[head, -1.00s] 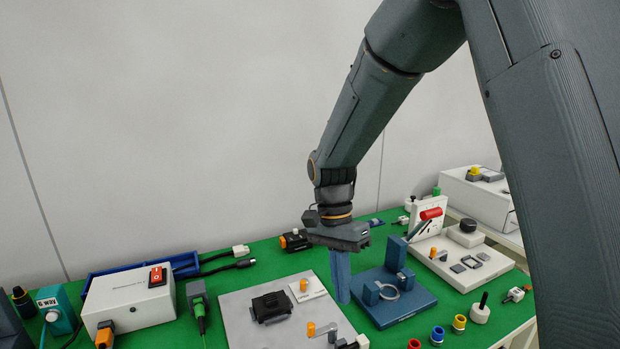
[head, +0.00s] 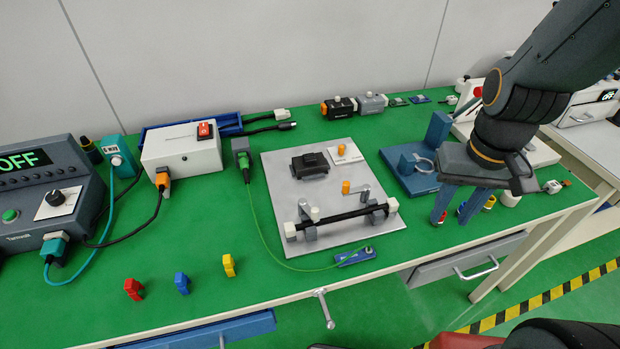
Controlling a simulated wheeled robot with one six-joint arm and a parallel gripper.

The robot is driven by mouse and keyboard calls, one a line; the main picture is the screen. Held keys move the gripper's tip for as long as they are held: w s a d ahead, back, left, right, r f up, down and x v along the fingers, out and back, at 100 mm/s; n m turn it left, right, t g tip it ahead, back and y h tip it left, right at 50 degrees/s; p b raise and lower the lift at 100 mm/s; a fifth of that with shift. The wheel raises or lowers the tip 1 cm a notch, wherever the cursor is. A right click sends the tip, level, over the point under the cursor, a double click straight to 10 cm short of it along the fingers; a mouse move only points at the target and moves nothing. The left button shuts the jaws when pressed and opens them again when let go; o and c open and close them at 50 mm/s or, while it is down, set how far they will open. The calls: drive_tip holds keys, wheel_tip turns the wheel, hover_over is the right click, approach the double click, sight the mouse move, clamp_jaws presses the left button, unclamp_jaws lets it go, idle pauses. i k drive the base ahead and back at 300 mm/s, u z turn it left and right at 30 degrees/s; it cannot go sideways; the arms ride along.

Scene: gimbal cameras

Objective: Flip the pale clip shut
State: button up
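A grey plate (head: 275,188) lies on the green bench. Near its front edge a black bar (head: 350,214) rests across grey supports. Pale, nearly white pieces sit along the bar: one at its left end (head: 290,231), one just beside that (head: 315,213), and one at its right end (head: 392,205). They are too small to tell which is the clip or whether it stands open. An orange-tipped grey lever (head: 347,187) is behind the bar. My gripper (head: 449,220) points down to the right of the plate, its two blue fingers apart with nothing visible between them.
A blue fixture with a ring (head: 394,160) stands between the plate and my arm. A black block (head: 310,166) sits on the plate. A green cable (head: 262,240) curls around the plate's left side to a small blue piece (head: 356,257). Small coloured rings lie near my fingers.

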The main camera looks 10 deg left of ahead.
sight(313, 212)
drive_tip(key=z, duration=0.45)
drive_tip(key=k, duration=0.55)
drive_tip(key=z, duration=0.5)
drive_tip(key=k, duration=1.05)
drive_tip(key=u, duration=0.65)
drive_tip(key=i, duration=0.4)
